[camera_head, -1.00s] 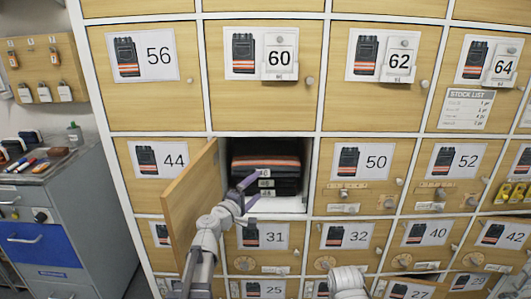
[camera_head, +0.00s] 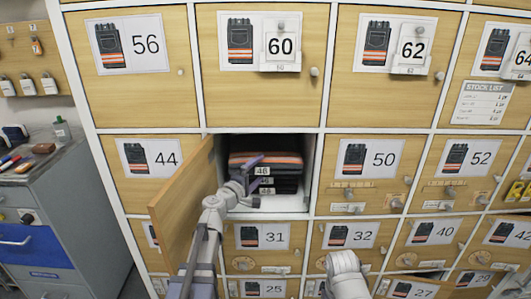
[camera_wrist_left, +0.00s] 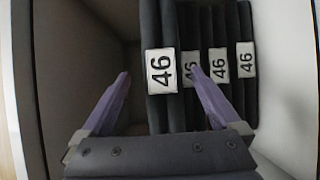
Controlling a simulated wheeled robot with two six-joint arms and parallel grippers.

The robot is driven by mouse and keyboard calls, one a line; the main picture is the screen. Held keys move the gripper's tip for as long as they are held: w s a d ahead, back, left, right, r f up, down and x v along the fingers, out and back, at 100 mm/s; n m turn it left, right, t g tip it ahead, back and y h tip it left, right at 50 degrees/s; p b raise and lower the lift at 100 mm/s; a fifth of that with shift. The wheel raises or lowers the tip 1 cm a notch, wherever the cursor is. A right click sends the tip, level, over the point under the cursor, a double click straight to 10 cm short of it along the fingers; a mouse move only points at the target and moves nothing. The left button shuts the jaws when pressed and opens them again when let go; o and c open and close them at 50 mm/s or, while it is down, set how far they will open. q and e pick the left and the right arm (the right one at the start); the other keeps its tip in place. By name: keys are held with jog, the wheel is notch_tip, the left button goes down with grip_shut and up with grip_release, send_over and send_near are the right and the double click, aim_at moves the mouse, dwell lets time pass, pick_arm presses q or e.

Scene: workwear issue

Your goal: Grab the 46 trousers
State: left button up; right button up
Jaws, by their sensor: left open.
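A stack of dark folded trousers (camera_head: 286,169) with an orange band on top lies in the open compartment. White 46 labels show on their front edges. In the left wrist view the stack appears sideways, and the nearest-left pair of 46 trousers (camera_wrist_left: 158,108) has its label fully in view. My left gripper (camera_head: 248,172) is at the compartment's mouth. It is open and empty, its purple fingers (camera_wrist_left: 160,76) one on each side of that pair's label in the picture. The right fingertip partly covers the second label. Contact cannot be told. My right gripper is out of view.
The compartment's wooden door (camera_head: 184,200) stands open at the left, beside my left arm. Closed numbered lockers surround the compartment, including 44 (camera_head: 152,158) and 50 (camera_head: 366,160). A grey cabinet (camera_head: 85,245) stands at the far left.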

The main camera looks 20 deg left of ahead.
aim_at(266, 151)
pick_arm(q)
jog(key=x, duration=0.5)
jog(key=shift+d+f, duration=0.15)
jog(key=shift+d, duration=0.05)
jog(key=shift+c, duration=0.3)
grip_shut()
dwell(0.5)
